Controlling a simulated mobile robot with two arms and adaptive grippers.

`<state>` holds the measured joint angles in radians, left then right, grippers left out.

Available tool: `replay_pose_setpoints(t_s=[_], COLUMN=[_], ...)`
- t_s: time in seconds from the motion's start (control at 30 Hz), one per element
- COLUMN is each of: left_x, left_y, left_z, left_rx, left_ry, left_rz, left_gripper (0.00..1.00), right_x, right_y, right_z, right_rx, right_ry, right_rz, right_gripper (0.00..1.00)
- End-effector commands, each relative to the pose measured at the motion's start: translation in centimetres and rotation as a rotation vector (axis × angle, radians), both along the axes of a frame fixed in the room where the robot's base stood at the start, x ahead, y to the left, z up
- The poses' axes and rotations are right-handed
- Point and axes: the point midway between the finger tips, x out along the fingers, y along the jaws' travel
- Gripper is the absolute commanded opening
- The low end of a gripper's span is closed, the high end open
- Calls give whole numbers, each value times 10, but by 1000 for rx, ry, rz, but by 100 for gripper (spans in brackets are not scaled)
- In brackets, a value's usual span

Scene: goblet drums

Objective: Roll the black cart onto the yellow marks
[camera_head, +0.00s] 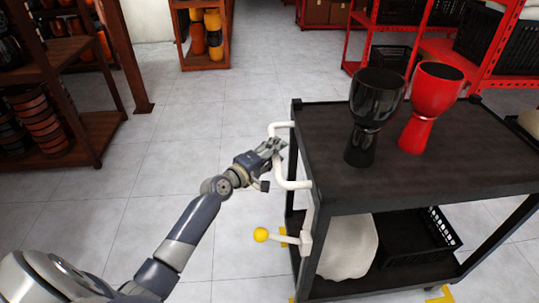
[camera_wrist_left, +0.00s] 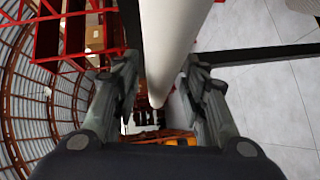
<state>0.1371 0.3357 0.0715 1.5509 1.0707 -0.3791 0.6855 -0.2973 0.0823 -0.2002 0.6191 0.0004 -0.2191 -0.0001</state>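The black cart (camera_head: 440,170) stands at the right in the head view, with a white handle (camera_head: 291,185) on its left end. A lever with a yellow knob (camera_head: 261,234) sticks out below the handle. Yellow marks (camera_head: 441,297) show on the floor at the cart's lower edge, partly hidden by it. My left gripper (camera_head: 272,149) is at the handle. In the left wrist view the white bar (camera_wrist_left: 172,40) runs between its two spread fingers (camera_wrist_left: 160,80), with narrow gaps beside it; contact is unclear. My right gripper is not in view.
A black goblet drum (camera_head: 374,105) and a red one (camera_head: 428,105) stand on the cart's top. A black crate (camera_head: 415,245) and a pale rounded object (camera_head: 348,248) sit on its lower shelf. Shelves line the left and back. Tiled floor left of the cart is clear.

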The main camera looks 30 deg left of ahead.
Motion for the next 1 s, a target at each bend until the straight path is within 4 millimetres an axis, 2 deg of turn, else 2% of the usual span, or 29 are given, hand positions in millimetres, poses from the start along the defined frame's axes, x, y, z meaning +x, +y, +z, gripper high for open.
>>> replay_pose_setpoints(t_s=[0.17, 0.6, 0.8, 1.0], left_x=[-16, -93, -111, -116], left_y=[4, 17, 21, 22], left_z=[1, 12, 14, 16], left_rx=[0, 2, 1, 0], left_ry=[1, 4, 3, 2], left_rz=[1, 0, 1, 0], left_gripper=[40, 40, 40, 40], right_x=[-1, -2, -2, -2], right_y=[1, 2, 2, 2], right_z=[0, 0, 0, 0], right_rx=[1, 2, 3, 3], right_ry=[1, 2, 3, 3], right_rz=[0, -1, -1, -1], right_gripper=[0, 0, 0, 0])
